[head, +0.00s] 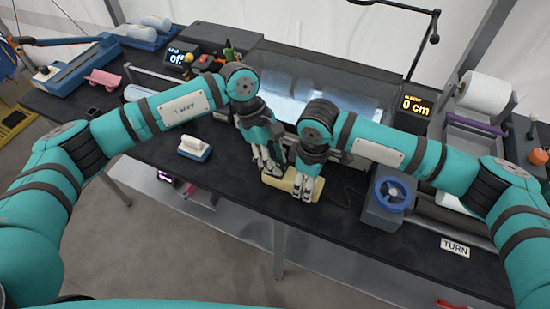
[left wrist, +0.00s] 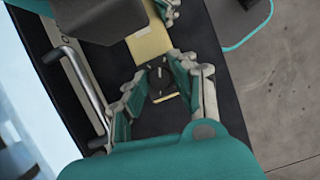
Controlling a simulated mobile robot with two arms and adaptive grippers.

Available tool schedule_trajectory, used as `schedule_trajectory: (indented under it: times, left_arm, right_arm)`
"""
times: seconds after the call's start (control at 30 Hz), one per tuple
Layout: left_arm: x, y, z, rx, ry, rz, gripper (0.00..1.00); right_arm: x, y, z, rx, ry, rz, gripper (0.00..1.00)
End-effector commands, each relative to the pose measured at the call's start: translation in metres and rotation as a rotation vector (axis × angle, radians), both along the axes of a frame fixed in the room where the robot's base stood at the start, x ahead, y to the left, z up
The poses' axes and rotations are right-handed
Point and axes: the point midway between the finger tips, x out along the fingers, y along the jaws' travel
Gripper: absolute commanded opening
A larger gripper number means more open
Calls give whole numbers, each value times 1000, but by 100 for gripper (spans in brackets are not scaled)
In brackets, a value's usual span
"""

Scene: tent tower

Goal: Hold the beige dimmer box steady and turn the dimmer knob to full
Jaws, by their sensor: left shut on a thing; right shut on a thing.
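The beige dimmer box (head: 277,182) lies on the dark bench near its front edge, partly covered by both grippers. It also shows in the left wrist view (left wrist: 149,43). The dark round dimmer knob (left wrist: 161,84) with a pale mark sits between the fingers of my left gripper (left wrist: 161,86). My left gripper (head: 267,167) is shut on the knob, at the left part of the box in the head view. My right gripper (head: 303,191) is shut on the box at its right part. The right fingers hide much of that end.
A blue-and-white block (head: 195,149) stands to the left on the bench. A grey unit with a blue wheel (head: 391,194) stands to the right. A glass-fronted case (head: 320,85) with a metal bar is behind. A dark cable runs right of the box.

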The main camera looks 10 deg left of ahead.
Motion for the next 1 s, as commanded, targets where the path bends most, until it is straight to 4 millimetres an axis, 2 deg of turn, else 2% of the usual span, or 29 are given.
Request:
schedule_trajectory:
  times: [0.3, 0.33, 0.5, 0.8, 1.0]
  left_arm:
    - [1, 1, 0, 2, -3, 2, 0]
    - [1, 1, 0, 2, -2, 3, 27]
    - [1, 1, 0, 1, -2, 3, 47]
    - [1, 1, 2, 0, -2, 2, 47]
    - [6, 11, 27, 1, -5, 3, 47]
  right_arm:
    - [-1, -1, 0, -3, 2, 1, 12]
    - [-1, -1, 0, -3, 2, 1, 12]
    - [-1, -1, 0, -3, 2, 1, 12]
    - [0, 0, 0, -2, 2, 0, 12]
    - [0, 0, 0, -2, 2, 0, 12]
